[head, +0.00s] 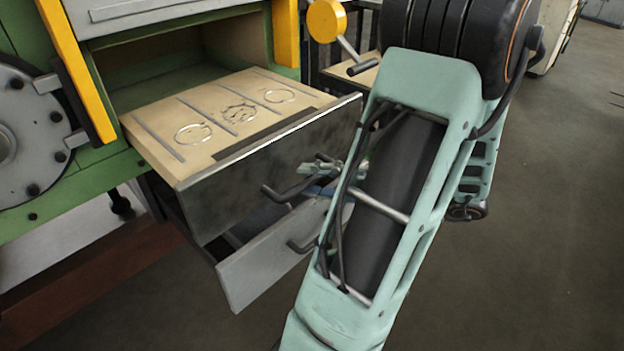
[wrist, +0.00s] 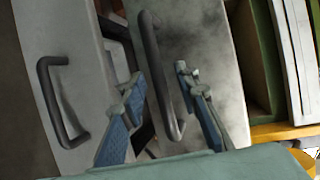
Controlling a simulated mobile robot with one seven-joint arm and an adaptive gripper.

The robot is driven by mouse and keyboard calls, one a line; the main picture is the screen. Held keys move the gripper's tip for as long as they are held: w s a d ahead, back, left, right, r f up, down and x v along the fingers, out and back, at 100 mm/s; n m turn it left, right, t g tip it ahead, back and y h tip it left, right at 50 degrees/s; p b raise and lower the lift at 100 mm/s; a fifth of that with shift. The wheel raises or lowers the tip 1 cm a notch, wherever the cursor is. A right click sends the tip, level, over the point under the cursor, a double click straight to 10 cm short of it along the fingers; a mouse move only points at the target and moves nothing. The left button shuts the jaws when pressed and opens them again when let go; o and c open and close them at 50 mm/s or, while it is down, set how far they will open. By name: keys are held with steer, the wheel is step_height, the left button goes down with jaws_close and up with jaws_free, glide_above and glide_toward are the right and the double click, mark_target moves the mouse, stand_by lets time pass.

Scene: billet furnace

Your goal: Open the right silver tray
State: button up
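A tray with a dark silver front (head: 285,155) and a wooden top bearing rings and strips is pulled out of the green machine. Its dark bar handle (wrist: 155,60) shows in the wrist view. Below it a lighter grey tray (head: 270,260) is pulled out, with its own dark handle (wrist: 47,95). I cannot tell which one the task calls the right silver tray. My gripper (wrist: 160,76) is open, with its blue-padded fingers on either side of the upper tray's handle. Both fingers look apart from the bar. In the head view my arm partly hides the gripper.
A yellow round knob on a lever (head: 327,20) stands right of the upper tray, by a wooden-topped surface. A grey round flange (head: 15,140) is on the green machine at left. The floor (head: 530,220) at right is clear.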

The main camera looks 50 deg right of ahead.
steer(key=v, duration=1.1)
steer(key=shift+s+r, duration=0.1)
